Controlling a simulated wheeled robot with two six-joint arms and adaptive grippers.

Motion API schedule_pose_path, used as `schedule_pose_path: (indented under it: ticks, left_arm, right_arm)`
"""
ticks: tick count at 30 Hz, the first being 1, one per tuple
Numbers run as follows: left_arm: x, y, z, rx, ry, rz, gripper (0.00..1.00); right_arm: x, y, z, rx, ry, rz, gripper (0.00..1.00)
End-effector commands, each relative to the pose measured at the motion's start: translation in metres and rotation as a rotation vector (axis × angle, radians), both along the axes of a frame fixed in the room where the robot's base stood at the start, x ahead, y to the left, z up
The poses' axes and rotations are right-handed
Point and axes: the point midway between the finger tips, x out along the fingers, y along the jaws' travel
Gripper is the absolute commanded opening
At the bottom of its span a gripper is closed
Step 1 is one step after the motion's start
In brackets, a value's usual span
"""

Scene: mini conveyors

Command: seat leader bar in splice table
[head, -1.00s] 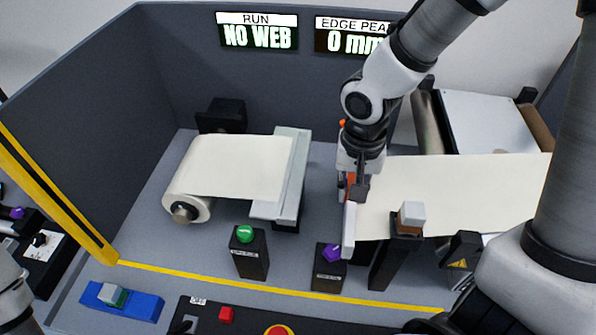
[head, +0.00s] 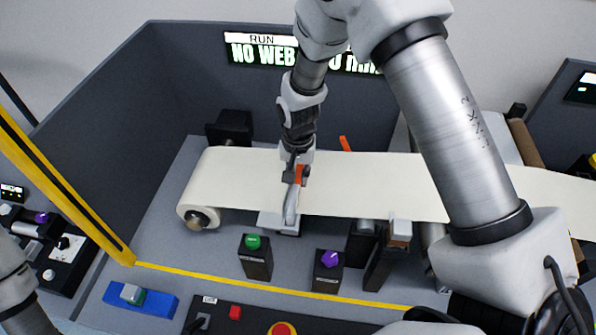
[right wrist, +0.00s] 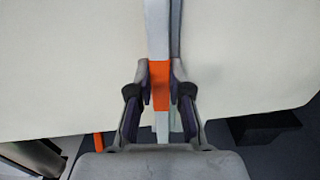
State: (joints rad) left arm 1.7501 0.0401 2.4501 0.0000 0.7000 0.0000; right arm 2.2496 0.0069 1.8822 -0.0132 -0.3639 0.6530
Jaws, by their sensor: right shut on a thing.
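The leader bar (head: 291,207) is a narrow pale bar with an orange grip, at the edge of a cream web (head: 365,180). My right gripper (head: 297,174) is shut on its orange grip, over the splice table (head: 268,221). The table is a light grey plate, mostly hidden by web and gripper. In the right wrist view the bar (right wrist: 158,30) runs upright in the picture between two cream sheets, with the gripper fingers (right wrist: 160,84) on both sides of the orange grip. I cannot tell whether the bar touches the table. My left gripper is not in view.
A cream roll (head: 198,217) stands left of the table. Posts with a green button (head: 253,242) and a purple knob (head: 330,259) stand in front, beside a taller post with a white block (head: 401,229). A dark wall closes the back.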

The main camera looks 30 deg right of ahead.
Motion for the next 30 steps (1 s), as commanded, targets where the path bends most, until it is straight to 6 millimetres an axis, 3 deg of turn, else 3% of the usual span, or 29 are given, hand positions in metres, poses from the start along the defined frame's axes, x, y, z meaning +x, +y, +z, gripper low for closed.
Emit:
schedule_pose_path:
  ticks: [5,6,7,8,20,23,30]
  left_arm:
    - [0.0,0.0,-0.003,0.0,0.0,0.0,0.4]
    - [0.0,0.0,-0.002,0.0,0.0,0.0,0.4]
    - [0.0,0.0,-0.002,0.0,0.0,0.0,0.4]
    - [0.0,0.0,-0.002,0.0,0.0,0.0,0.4]
    - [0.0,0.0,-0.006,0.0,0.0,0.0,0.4]
    - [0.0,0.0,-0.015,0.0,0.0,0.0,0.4]
    - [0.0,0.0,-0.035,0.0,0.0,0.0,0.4]
  right_arm:
    - [0.0,0.0,-0.004,0.0,0.0,0.0,0.0]
    - [0.0,0.0,-0.003,0.0,0.0,0.0,0.29]
    - [0.0,0.0,-0.003,0.0,0.0,0.0,0.39]
    - [0.0,0.0,-0.003,0.0,0.0,0.0,0.43]
    - [0.001,0.0,0.007,0.0,-0.003,0.0,0.43]
    - [0.001,0.0,0.024,0.0,-0.005,0.0,0.43]
    - [0.001,0.0,0.086,-0.001,-0.006,0.0,0.43]
